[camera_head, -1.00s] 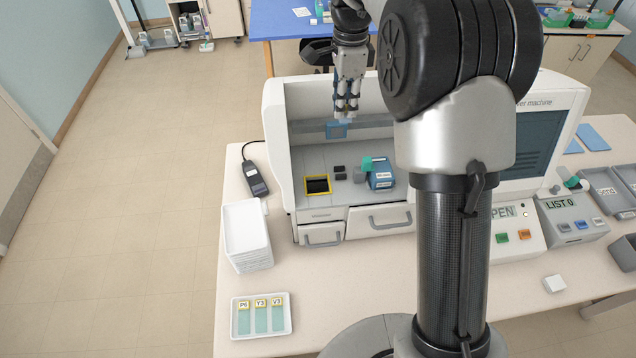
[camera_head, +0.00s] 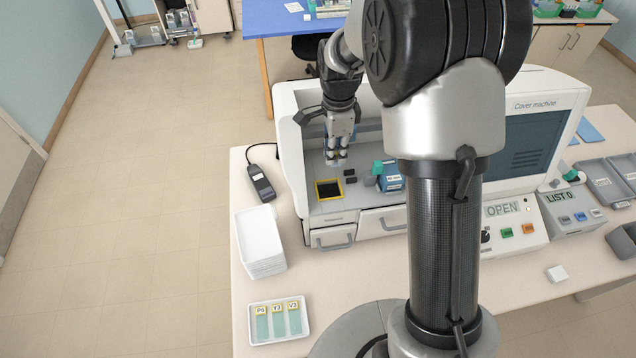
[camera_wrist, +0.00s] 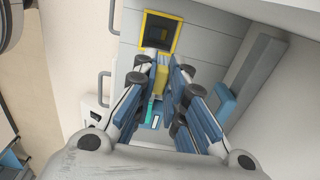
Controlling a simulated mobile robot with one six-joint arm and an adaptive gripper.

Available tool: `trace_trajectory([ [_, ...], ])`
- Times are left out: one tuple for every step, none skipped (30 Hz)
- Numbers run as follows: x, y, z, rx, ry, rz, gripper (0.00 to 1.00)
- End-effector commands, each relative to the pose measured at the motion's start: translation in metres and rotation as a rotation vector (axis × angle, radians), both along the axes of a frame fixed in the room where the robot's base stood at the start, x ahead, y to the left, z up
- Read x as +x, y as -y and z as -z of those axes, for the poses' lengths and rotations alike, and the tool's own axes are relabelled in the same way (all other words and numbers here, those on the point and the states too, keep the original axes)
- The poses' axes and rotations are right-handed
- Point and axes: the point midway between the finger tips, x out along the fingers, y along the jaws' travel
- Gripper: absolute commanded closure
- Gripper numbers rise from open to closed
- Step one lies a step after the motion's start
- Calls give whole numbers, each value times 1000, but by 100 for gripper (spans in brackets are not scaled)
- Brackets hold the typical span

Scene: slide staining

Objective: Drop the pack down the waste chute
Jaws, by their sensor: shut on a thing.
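The waste chute (camera_head: 328,190) is a square dark opening with a yellow frame, at the left of the machine's deck. It also shows at the top of the wrist view (camera_wrist: 176,48). My gripper (camera_head: 337,158) hangs over the deck inside the open bay, pointing down, a little behind and right of the chute. In the wrist view its fingers are closed around a small yellow piece (camera_wrist: 161,78), which looks like the pack. The fingers hide most of it. The piece appears above the deck and beside the opening, not over it.
A blue box (camera_head: 391,184) with a teal part stands on the deck to the right, near small dark blocks (camera_head: 350,176). The bay's side wall is close on the left. White trays (camera_head: 260,238) and a slide tray (camera_head: 280,338) lie on the counter in front.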

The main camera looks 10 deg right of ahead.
Motion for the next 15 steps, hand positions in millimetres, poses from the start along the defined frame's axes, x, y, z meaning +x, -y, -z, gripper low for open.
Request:
trace_trajectory([
  [-2,1,3,0,1,1,100],
  [-3,1,5,0,1,1,100],
  [-4,1,7,0,1,1,100],
  [-4,1,9,0,1,1,100],
  [-4,1,12,0,1,1,100],
  [-4,1,15,0,0,1,100],
  [-4,1,18,0,0,1,100],
  [-4,0,21,0,0,0,100],
  [-3,0,25,0,0,0,100],
  [-3,0,29,0,0,0,100],
  [-3,0,33,0,0,0,100],
  [-3,0,38,0,1,0,100],
  [-3,0,41,0,1,0,100],
  [-3,0,45,0,1,0,100],
  [-3,0,50,0,0,0,100],
])
